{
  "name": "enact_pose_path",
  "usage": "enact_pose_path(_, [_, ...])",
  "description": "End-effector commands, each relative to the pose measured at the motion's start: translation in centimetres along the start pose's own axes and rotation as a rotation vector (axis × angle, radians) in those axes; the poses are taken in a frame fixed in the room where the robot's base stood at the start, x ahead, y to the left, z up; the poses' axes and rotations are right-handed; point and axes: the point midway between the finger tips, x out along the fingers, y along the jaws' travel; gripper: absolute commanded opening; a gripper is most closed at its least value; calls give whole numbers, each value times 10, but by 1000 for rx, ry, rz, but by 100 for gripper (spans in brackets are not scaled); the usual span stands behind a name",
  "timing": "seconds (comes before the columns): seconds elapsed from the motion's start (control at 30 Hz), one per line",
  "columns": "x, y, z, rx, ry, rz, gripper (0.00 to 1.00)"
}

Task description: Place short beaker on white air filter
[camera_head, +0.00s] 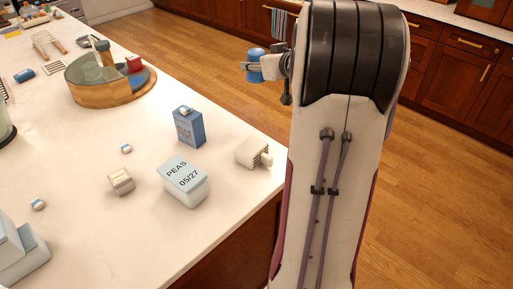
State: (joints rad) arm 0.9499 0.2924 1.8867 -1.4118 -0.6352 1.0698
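My gripper (258,67) is raised at the upper middle, beyond the counter's right edge and over the wooden floor. A small blue rounded, cup-like thing, which looks like the short beaker (256,54), is held at its fingers. The fingers partly cover it, and its far side is hidden. A white block with slots on its right side, possibly the white air filter (249,151), lies on the counter near the right edge. Its top looks bare. The gripper is well apart from it.
A white box marked PEAS (184,187) and a blue box (188,129) stand left of the slotted block. A small beige block (121,181) lies further left. A round wooden tray (98,93) with items stands further back. Bare counter (90,150) lies between.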

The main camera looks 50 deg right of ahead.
Motion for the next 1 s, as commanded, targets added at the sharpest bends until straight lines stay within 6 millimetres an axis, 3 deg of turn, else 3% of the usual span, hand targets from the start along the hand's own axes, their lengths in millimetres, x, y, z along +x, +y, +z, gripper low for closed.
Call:
enact_pose_path(0.2, [-35,22,13,-13,-1,-32,18])
enact_pose_path(0.43, [-71,20,36,-49,-1,-121,18])
enact_pose_path(0.57, [-86,0,53,-82,-2,-206,18])
enact_pose_path(0.8, [-100,-58,81,-155,0,-381,18])
enact_pose_path(1.0, [-109,-79,86,-181,1,-433,18])
